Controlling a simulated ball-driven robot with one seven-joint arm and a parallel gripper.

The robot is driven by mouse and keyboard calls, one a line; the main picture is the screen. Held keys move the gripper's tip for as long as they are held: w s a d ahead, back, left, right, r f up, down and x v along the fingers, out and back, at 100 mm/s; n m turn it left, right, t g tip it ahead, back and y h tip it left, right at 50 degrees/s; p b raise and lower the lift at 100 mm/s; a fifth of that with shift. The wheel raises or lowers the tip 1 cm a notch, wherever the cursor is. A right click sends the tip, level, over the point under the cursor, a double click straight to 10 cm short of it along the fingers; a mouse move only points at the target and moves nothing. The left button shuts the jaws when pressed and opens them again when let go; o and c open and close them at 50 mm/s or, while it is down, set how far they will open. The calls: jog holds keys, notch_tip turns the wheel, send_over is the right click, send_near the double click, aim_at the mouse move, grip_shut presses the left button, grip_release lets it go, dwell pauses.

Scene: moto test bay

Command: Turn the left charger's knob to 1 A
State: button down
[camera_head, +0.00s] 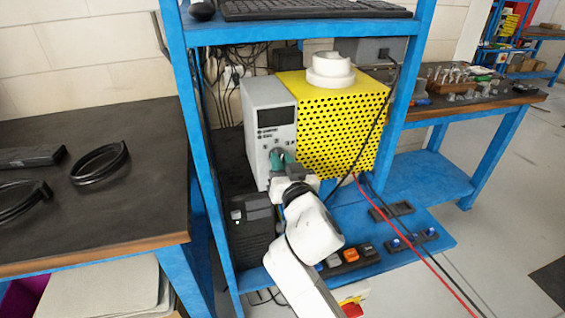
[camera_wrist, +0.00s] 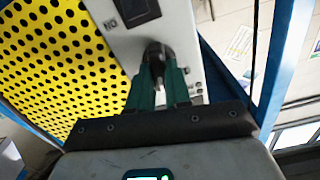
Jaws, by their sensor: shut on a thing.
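The grey charger (camera_head: 252,120) with a dark display (camera_head: 276,116) stands on the blue rack's shelf, left of a yellow perforated box. Its front panel also shows in the wrist view (camera_wrist: 184,30). My gripper (camera_head: 281,161) is at the lower part of that panel. In the wrist view my gripper's green fingers (camera_wrist: 160,78) are shut on a dark knob (camera_wrist: 158,51), one on each side. The fingers hide much of the knob. Its pointer and the scale marks cannot be read.
The yellow perforated box (camera_head: 340,120) stands close on the right, with a white round part (camera_head: 330,70) on top. Blue rack posts (camera_head: 190,120) flank the shelf. A black unit (camera_head: 250,225) stands below left. Red and black cables (camera_head: 415,248) hang at the right.

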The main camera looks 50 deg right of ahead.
jog(key=n+p, duration=0.1)
jog(key=n, duration=0.4)
jog(key=n+p, duration=0.1)
jog(key=n, duration=0.4)
jog(key=shift+w+a+r, duration=0.15)
jog(key=shift+w+a, duration=0.05)
jog(key=shift+n, duration=0.5)
jog(key=c, duration=1.1)
grip_release()
jog(key=shift+o, duration=0.2)
jog(key=shift+a, duration=0.1)
jog(key=shift+f, duration=0.3)
jog(key=shift+a, duration=0.1)
